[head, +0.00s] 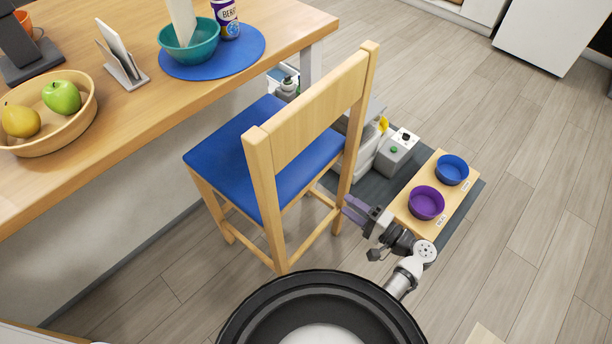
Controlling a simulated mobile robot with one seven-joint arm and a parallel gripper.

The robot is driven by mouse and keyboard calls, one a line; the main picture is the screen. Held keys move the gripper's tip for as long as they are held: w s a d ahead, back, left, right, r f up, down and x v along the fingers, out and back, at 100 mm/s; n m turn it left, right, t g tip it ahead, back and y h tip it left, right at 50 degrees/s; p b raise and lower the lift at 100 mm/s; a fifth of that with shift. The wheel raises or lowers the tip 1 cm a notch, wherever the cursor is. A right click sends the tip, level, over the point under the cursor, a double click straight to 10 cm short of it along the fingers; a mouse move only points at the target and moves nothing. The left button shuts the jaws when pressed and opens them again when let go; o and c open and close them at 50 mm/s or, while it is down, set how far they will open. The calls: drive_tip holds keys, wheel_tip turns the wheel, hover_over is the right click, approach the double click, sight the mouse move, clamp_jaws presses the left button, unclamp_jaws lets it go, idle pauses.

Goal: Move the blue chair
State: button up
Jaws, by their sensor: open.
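The blue chair has a wooden frame and backrest (308,115) and a blue seat (228,148). It stands upright on the floor beside the table, its backrest toward me and its seat facing the table edge. My gripper (352,209) is low, at the right of the chair, near its right rear leg. Its purple-grey fingers are open and point at that leg. I cannot tell from this view whether they touch the leg or are around it. Part of the fingers is hard to make out against the leg.
A wooden table (150,110) fills the left, with a fruit bowl (50,140) and a teal bowl (190,52). Right of the chair, a dark mat (470,190) holds a wooden stand with purple (426,203) and blue (452,170) bowls. Floor at the right is clear.

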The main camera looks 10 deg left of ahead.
sight(311, 180)
drive_tip(key=b+x, duration=0.1)
drive_tip(key=x, duration=1.4)
drive_tip(key=shift+w+a, duration=0.1)
drive_tip(key=shift+a, duration=0.05)
clamp_jaws()
idle(0.7)
